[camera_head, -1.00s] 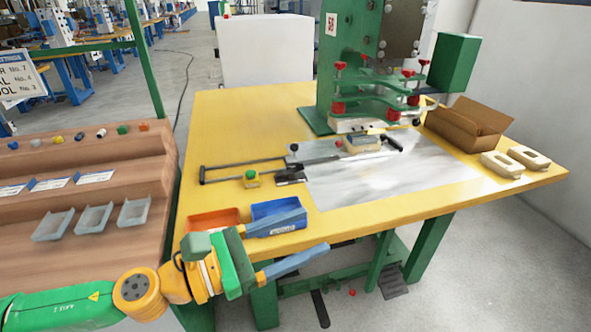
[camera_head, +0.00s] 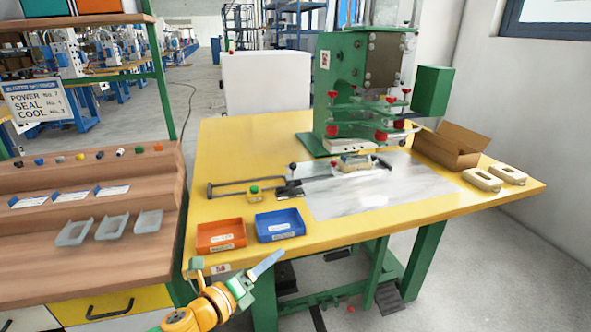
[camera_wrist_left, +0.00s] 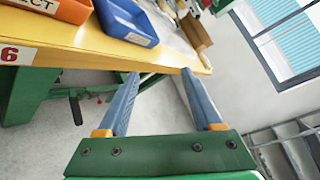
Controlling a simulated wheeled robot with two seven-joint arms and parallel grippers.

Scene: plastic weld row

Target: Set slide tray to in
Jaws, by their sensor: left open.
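The slide tray (camera_head: 330,168) lies on the metal sheet of the yellow table, in front of the green press. My left gripper (camera_head: 268,264) is in front of the table's near edge, low and well short of the tray. In the left wrist view my left gripper (camera_wrist_left: 160,75) is open, with nothing between its blue fingers. My right gripper is out of view.
The press (camera_head: 345,95) stands at the back. An orange bin (camera_head: 221,236) and a blue bin (camera_head: 279,224) sit at the near left table edge. A cardboard box (camera_head: 450,148) and two beige parts (camera_head: 482,180) lie right.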

